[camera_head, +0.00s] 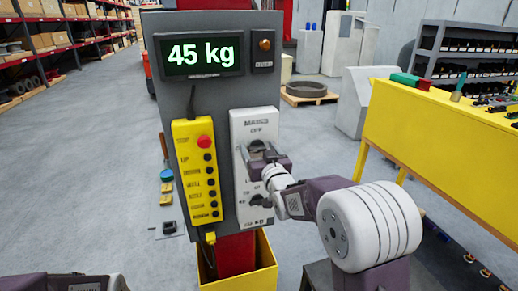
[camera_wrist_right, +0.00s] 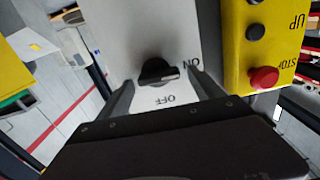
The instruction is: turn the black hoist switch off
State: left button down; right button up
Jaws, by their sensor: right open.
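The black hoist switch (camera_wrist_right: 158,72) is a rotary knob on a white panel (camera_head: 240,125). In the right wrist view the picture is upside down; the knob's handle lies nearly level, with its right end towards the ON mark, and OFF is printed below it. My right gripper (camera_wrist_right: 165,88) is open, with one finger on either side of the knob and visible gaps to it. In the head view my right gripper (camera_head: 262,172) is in front of the white panel and hides much of the switch. Whether the fingers touch the panel cannot be told.
A yellow button box (camera_head: 183,170) with a red stop button (camera_head: 204,141) hangs beside the white panel. A display (camera_head: 200,54) above reads 45 kg. A yellow bench (camera_head: 440,135) stands at the right. Part of my left arm (camera_head: 60,284) shows at the bottom left.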

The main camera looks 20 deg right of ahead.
jog(key=shift+w, duration=0.1)
jog(key=c, duration=1.4)
jog(key=shift+d+f+m+b, duration=0.15)
jog(key=shift+f+m+b, duration=0.05)
jog(key=shift+m+b, duration=1.35)
jog(key=m+b, duration=0.3)
jog(key=m, duration=0.1)
jog(key=shift+d+m, duration=0.1)
jog(key=shift+m, duration=0.25)
jog(key=m+b, duration=0.1)
jog(key=m, duration=0.3)
jog(key=shift+d+b, duration=0.15)
jog(key=shift+b, duration=0.15)
jog(key=shift+d+m+b, duration=0.1)
jog(key=shift+m+b, duration=0.25)
jog(key=shift+m, duration=1.95)
jog(key=o, duration=1.4)
